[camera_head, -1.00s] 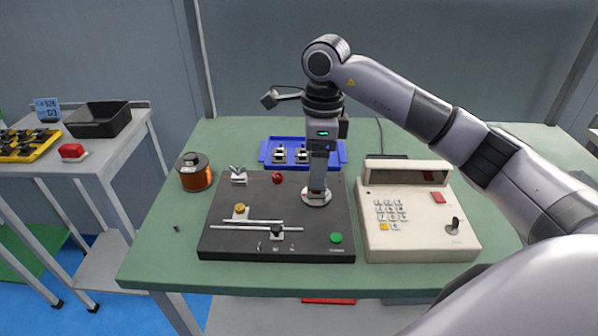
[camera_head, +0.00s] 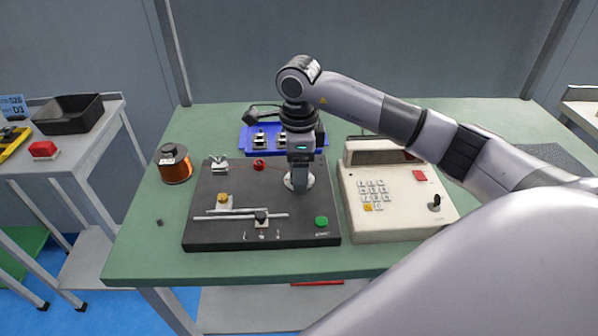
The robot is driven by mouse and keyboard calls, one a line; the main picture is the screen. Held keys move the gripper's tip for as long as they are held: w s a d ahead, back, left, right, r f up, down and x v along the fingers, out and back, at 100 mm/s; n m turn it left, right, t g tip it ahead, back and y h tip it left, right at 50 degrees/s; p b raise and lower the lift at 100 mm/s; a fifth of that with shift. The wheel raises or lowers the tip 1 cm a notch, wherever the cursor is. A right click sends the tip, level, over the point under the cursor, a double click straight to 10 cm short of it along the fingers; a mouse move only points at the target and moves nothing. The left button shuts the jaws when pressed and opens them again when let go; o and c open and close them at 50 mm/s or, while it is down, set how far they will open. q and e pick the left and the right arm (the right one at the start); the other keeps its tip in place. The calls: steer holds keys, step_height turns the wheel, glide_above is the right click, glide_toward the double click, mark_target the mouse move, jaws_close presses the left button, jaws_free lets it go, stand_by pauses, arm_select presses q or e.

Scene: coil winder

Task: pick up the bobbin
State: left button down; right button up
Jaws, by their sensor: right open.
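The blue tray (camera_head: 249,149) stands at the back of the green bench, behind the winder, with small black-and-white bobbins (camera_head: 259,139) in it. My right arm hides the tray's right part. My right gripper (camera_head: 299,181) points straight down over the pale round disc (camera_head: 309,182) on the right side of the black winder (camera_head: 200,232). Its jaws are open, but the fingertips are small and I cannot tell whether a bobbin is between them or whether they touch the disc. My left gripper is not in view.
A copper wire spool (camera_head: 174,165) stands left of the winder. A beige keypad controller (camera_head: 395,222) stands close on its right. A side table at the left carries a black bin (camera_head: 68,115) and a red block (camera_head: 43,150). The bench's front left is mostly clear.

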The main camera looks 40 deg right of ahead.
steer(key=c, duration=1.1)
steer(key=shift+r, duration=0.1)
step_height(320, 180, up, 20)
steer(key=p, duration=0.2)
steer(key=shift+p, duration=0.4)
